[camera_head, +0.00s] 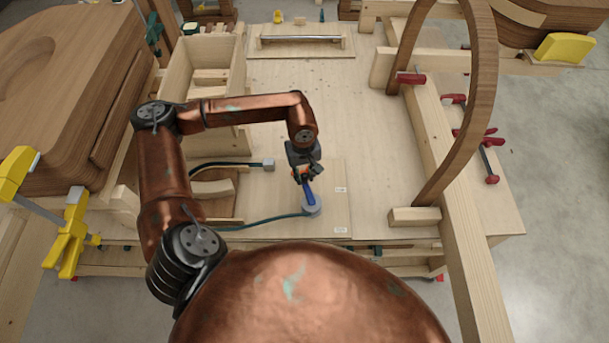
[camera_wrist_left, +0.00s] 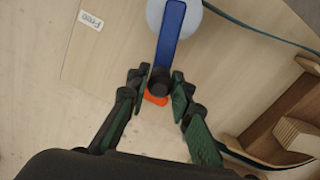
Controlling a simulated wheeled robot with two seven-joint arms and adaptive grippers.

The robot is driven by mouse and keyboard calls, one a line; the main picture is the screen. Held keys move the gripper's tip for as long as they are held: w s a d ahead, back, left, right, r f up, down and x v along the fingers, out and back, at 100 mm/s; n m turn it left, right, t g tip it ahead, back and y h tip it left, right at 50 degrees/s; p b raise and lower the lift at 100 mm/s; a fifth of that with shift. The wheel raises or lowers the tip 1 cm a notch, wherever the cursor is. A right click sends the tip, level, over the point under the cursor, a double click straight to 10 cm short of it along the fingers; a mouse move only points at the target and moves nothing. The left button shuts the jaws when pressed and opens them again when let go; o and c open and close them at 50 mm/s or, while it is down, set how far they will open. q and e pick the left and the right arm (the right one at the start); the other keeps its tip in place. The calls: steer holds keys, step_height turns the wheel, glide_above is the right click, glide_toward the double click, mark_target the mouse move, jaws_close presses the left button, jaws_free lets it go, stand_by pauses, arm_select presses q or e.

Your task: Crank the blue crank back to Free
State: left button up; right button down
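The blue crank (camera_head: 309,194) has a pale round hub (camera_head: 312,209) on a light wooden panel (camera_head: 328,172). In the head view its arm points away from me, slightly left. In the left wrist view the blue crank arm (camera_wrist_left: 171,32) ends in a black knob (camera_wrist_left: 158,82), with an orange piece (camera_wrist_left: 155,99) beside it. The Free label (camera_wrist_left: 90,21) lies left of the hub there. My right gripper is out of view.
Two small white labels (camera_head: 340,189) sit right of the crank; their text is unreadable in the head view. A hose runs left from the hub. A curved wooden form (camera_head: 470,130) and red clamps (camera_head: 490,150) stand right. A wooden box (camera_head: 205,65) stands left.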

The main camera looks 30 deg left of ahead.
arm_select(q)
jaws_close()
stand_by(0.3)
